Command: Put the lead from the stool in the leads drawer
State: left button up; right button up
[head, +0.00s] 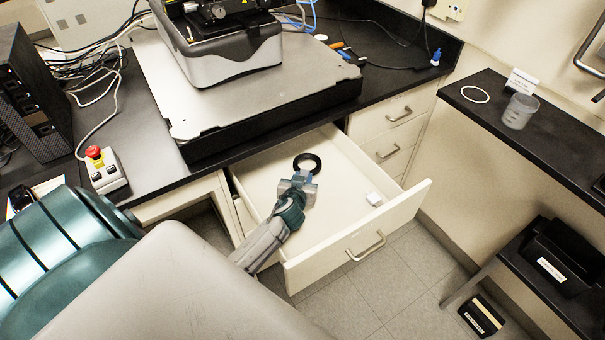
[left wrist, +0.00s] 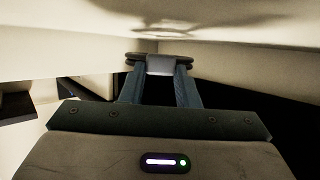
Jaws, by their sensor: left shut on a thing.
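The lead (head: 307,162) is a small black coil. My left gripper (head: 304,178) is shut on it. In the left wrist view the coil (left wrist: 133,62) sits between the fingertips (left wrist: 160,66), with a pale grey piece at its middle. The leads drawer (head: 335,264) appears to be the cream drawer pulled open under the bench. The gripper and lead are over or inside this drawer, towards its back. I cannot tell whether the lead touches the drawer floor. A small white block (head: 374,199) lies in the drawer at the right. My right gripper is not in view.
A profiler (head: 225,50) stands on a thick plate (head: 160,85) above the drawer. Closed drawers (head: 393,113) are at the right. A side bench holds a beaker (head: 519,111) and white ring (head: 475,94). A labelled black bin (head: 560,255) and floor box (head: 482,316) stand lower right.

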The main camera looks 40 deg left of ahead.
pick_arm(q)
jog(key=shift+s+f+b, duration=0.15)
jog(key=shift+f+b, duration=0.2)
jog(key=shift+b, duration=0.05)
jog(key=o, duration=1)
jog(key=shift+d, duration=0.1)
jog(key=shift+f, duration=0.15)
jog(key=shift+s, duration=0.1)
jog(key=shift+r+p, duration=0.3)
jog(key=shift+p, duration=0.1)
jog(key=shift+r+p, duration=0.35)
jog(key=shift+p, duration=0.2)
jog(key=b+v, duration=0.2)
jog(key=v, duration=0.4)
jog(key=shift+s+d+r, duration=0.15)
jog(key=shift+s+r, duration=0.1)
jog(key=shift+s, duration=0.15)
